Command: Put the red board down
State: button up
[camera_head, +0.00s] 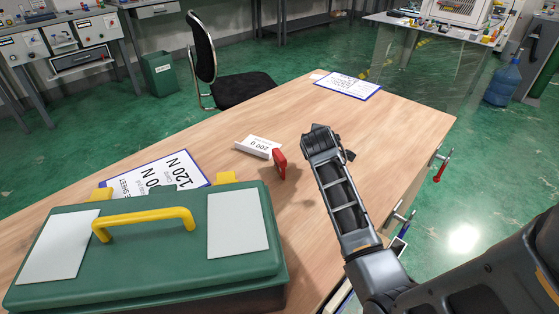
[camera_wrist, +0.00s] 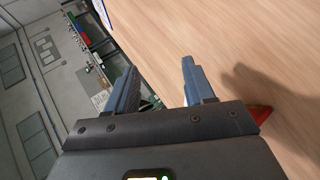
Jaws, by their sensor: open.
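The red board (camera_head: 280,164) is a small flat red piece, upright on its edge on or just above the wooden table, close to the white "200 g" sign. In the wrist view, part of a red thing (camera_wrist: 262,114), likely the board, shows at the right beside the gripper body; the rest is hidden. My gripper (camera_head: 318,136) is over the table, to the right of the board and apart from it. In the wrist view, my gripper (camera_wrist: 158,78) has its two fingers spread with nothing between them.
A green toolbox (camera_head: 150,268) with a yellow handle fills the table's left front. The white "200 g" sign (camera_head: 258,147) stands beside the board. Blue-edged sheets lie at left (camera_head: 160,172) and far right (camera_head: 346,86). The table (camera_head: 405,125) is bare at right. A black chair (camera_head: 240,88) stands behind.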

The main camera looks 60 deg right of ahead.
aim_at(279, 155)
jog(key=w+a+r+m+y, duration=0.1)
jog(key=w+a+m+y, duration=0.1)
jog(key=a+m, duration=0.1)
jog(key=w+a+r+m+y, duration=0.1)
jog(key=w+a+m+y, duration=0.1)
jog(key=a+m+y, duration=0.1)
jog(key=w+a+r+m+y, duration=0.1)
jog(key=w+a+m+y, duration=0.1)
jog(key=w+m, duration=0.1)
jog(key=shift+a+r+m+y+p, duration=0.2)
jog(key=shift+a+m+y+p, duration=0.2)
jog(key=shift+m, duration=0.1)
jog(key=shift+w+a+f, duration=0.1)
jog(key=shift+f, duration=0.1)
jog(key=x, duration=0.5)
jog(key=s+x, duration=0.1)
jog(key=x, duration=0.1)
jog(key=shift+w+f, duration=0.1)
jog(key=shift+f, duration=0.25)
grip_shut()
